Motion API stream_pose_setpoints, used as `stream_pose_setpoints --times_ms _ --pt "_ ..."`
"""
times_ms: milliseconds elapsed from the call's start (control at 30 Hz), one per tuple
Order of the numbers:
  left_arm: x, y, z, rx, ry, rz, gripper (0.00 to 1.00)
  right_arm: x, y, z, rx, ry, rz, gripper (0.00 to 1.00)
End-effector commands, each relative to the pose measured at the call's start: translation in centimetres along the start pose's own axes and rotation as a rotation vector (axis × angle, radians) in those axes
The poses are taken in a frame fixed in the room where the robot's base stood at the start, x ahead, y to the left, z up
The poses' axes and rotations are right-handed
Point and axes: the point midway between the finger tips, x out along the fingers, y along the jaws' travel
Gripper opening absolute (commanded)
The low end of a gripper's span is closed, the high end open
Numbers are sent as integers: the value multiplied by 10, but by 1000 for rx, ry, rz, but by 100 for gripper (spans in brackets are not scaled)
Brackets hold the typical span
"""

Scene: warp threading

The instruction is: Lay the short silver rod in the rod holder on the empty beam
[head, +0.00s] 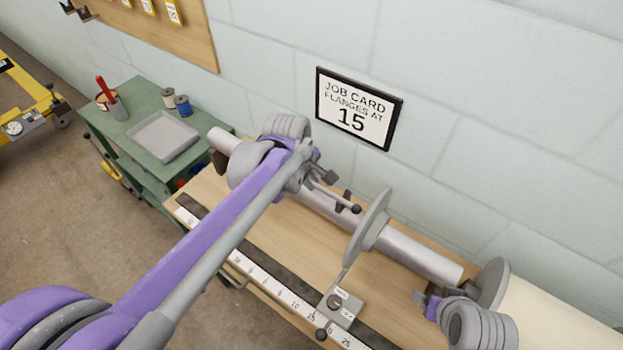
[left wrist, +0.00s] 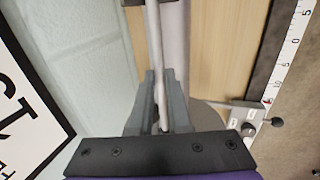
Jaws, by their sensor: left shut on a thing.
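My left gripper (head: 328,186) is over the silver beam (head: 415,254), left of the beam's middle flange. In the left wrist view, my left gripper (left wrist: 163,98) is shut on a thin silver rod (left wrist: 155,40). The rod runs lengthwise between the fingers, with the wider beam (left wrist: 176,45) behind it and nearly parallel. I cannot tell whether rod and beam touch. A dark fitting (head: 343,201) shows at the beam near my fingers; I cannot tell whether it is the rod holder. My right gripper (head: 430,303) is by the beam's right end; its jaws are unclear.
The middle flange (head: 367,228) stands on the beam, another flange (head: 490,285) at its right. A gauge block (head: 340,308) sits at the ruler (head: 275,285) along the bench front. A green cart (head: 130,130) with a grey tray (head: 163,137) stands left. The wall is close behind.

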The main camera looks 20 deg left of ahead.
Motion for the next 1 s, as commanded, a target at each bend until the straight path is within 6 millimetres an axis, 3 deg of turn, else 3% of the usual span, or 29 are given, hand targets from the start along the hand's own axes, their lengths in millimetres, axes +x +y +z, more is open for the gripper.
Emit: stream_pose_setpoints --times_ms 33,200,567,667,1000 --pt "0 0 0 0 0 0 19 0 0 0 0 0 0 73" --pt "0 0 0 0 0 0 50 0 0 0 0 0 0 73" --pt "-4 0 0 0 0 0 51 -1 0 -1 0 1 0 73" --pt "-16 0 0 0 0 1 51 -2 0 -2 0 2 0 73" --pt "-83 0 0 -1 0 1 51 -6 0 -7 0 6 0 73"
